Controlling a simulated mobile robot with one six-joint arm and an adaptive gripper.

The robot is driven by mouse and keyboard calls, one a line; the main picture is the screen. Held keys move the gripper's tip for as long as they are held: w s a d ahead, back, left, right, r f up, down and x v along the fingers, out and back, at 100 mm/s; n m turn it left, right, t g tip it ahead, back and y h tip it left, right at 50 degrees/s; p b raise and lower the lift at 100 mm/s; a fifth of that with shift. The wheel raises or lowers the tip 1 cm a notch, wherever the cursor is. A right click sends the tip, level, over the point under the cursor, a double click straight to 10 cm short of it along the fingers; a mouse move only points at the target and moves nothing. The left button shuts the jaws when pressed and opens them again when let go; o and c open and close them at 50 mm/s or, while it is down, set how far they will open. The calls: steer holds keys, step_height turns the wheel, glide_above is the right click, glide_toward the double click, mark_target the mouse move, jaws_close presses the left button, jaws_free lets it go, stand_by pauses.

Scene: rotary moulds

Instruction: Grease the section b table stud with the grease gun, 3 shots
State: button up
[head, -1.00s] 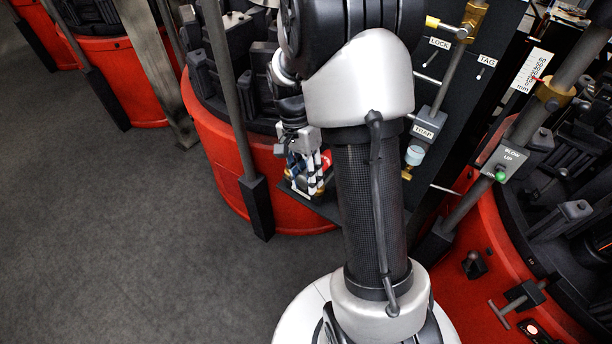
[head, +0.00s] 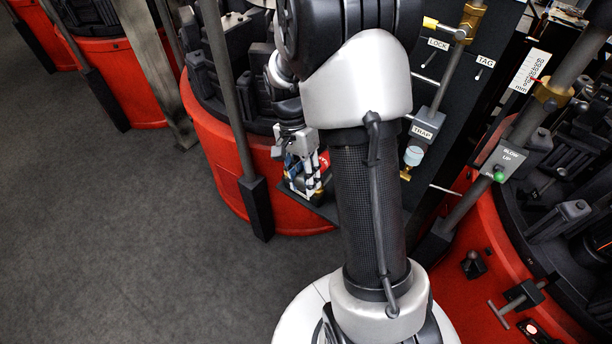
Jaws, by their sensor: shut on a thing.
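My gripper (head: 304,184) points down beside the red drum at the centre, over a small dark shelf. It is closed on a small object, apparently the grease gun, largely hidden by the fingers. Bits of blue and brass-yellow show between and beside the fingers. I cannot tell whether the object still touches the shelf. I cannot pick out the section b table stud in this view.
The red drum (head: 223,165) carries dark mould blocks, with a grey post (head: 227,90) in front. A dark panel with LOCK, TAG and TRAP labels (head: 422,132) stands right of my arm. Another red machine (head: 500,262) is at right. Grey floor (head: 110,230) is open at left.

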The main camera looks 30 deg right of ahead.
steer(key=s+a, duration=0.2)
steer(key=a, duration=0.4)
steer(key=shift+s+a, duration=0.2)
steer(key=shift+a, duration=0.05)
stand_by(1.1)
